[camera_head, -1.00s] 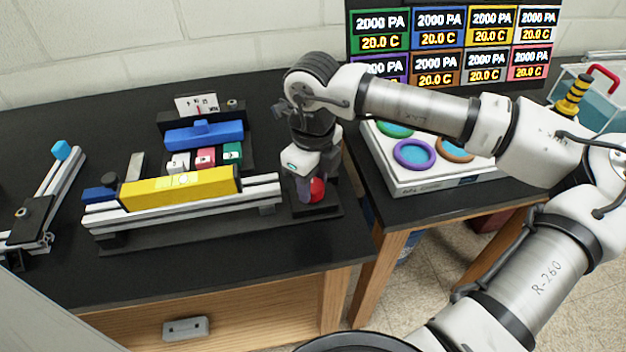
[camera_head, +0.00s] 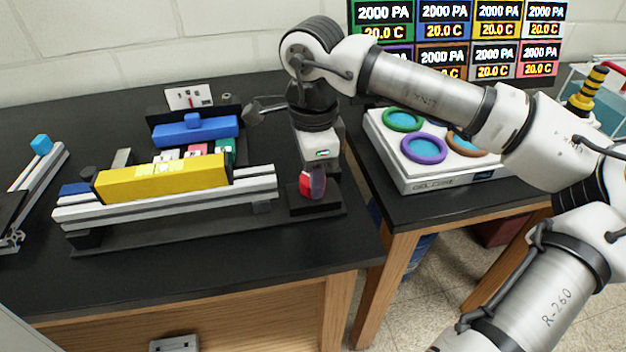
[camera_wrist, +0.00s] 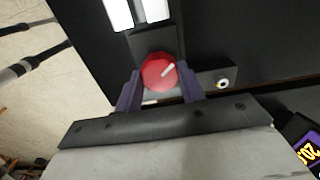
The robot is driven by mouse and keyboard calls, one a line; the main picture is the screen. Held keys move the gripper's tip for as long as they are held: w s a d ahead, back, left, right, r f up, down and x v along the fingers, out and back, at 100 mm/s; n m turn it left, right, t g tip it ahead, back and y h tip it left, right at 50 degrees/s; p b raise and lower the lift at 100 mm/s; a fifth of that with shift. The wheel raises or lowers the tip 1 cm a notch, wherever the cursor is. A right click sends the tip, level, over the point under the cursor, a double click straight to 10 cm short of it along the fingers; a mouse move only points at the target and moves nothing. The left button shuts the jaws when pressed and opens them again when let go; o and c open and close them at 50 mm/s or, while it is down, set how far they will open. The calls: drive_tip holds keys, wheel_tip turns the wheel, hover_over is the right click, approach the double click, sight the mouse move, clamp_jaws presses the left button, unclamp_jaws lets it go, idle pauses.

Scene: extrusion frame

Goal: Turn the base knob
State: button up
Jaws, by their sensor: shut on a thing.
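The base knob (camera_wrist: 160,72) is round and red with a white pointer line that slants to the upper right in the wrist view. It sits on a black base block (camera_head: 318,206) at the right end of the extrusion frame. My gripper (camera_wrist: 160,88) has a purple finger on each side of the knob and is shut on it. In the head view my gripper (camera_head: 313,184) points down over the knob, and its fingers hide part of the red.
A yellow block (camera_head: 160,180) lies on the silver extrusion rail (camera_head: 150,206) left of the knob. A blue block (camera_head: 195,131) stands behind it. A white device with coloured rings (camera_head: 440,180) stands on the table at right. The front table strip is clear.

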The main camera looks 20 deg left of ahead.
drive_tip(key=n+b, duration=0.2)
drive_tip(key=n, duration=0.3)
drive_tip(key=shift+n, duration=0.3)
drive_tip(key=shift+n+b, duration=0.7)
drive_tip(key=shift+n, duration=1.4)
drive_tip(key=o, duration=1)
drive_tip(key=shift+r, duration=0.1)
wheel_tip(320, 180, up, 14)
drive_tip(key=shift+f, duration=0.1)
drive_tip(key=shift+f, duration=0.1)
